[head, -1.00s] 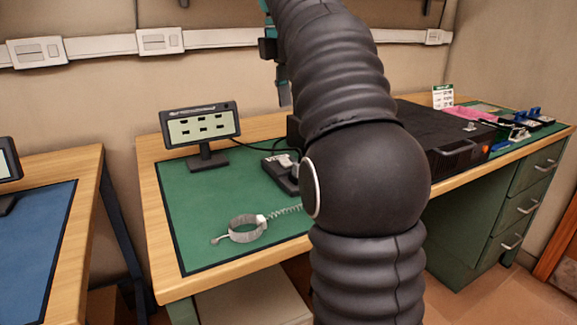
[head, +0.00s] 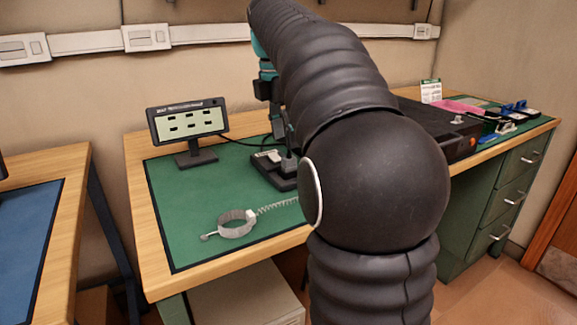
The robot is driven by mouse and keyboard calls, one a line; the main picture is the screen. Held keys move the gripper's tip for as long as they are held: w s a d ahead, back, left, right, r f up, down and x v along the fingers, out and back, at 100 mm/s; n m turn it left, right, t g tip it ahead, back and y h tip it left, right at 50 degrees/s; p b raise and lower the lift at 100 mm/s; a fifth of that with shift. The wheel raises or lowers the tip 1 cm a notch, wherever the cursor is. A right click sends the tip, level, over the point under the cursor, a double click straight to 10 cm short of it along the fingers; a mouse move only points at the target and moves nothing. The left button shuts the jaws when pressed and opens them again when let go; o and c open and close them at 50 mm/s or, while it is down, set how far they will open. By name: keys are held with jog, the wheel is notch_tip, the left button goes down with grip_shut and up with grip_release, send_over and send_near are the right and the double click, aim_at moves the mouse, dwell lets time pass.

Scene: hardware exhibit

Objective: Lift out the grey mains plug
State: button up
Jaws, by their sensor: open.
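A small black device (head: 264,176) with light grey parts on top lies on the green mat. A grey upright piece (head: 289,165) on it may be the grey mains plug, but it is small and partly covered, so I cannot tell for sure. My gripper (head: 284,138) points down just above this piece, partly hidden behind my arm. It is open, and I see nothing held in it. I cannot tell whether its fingers are around the piece or only above it.
A small monitor (head: 188,123) stands left of the device. A black case (head: 462,138) and small parts are at the right. The mat's left part is mostly clear.

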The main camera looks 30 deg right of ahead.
jog(key=shift+s+d+f+b, duration=0.15)
jog(key=shift+f+b, duration=1.15)
jog(key=shift+b, duration=0.3)
jog(key=shift+s+d+f+b, duration=0.1)
jog(key=shift+d+f+b, duration=0.05)
jog(key=shift+f+b, duration=1.3)
jog(key=shift+r, duration=0.2)
jog(key=c, duration=0.9)
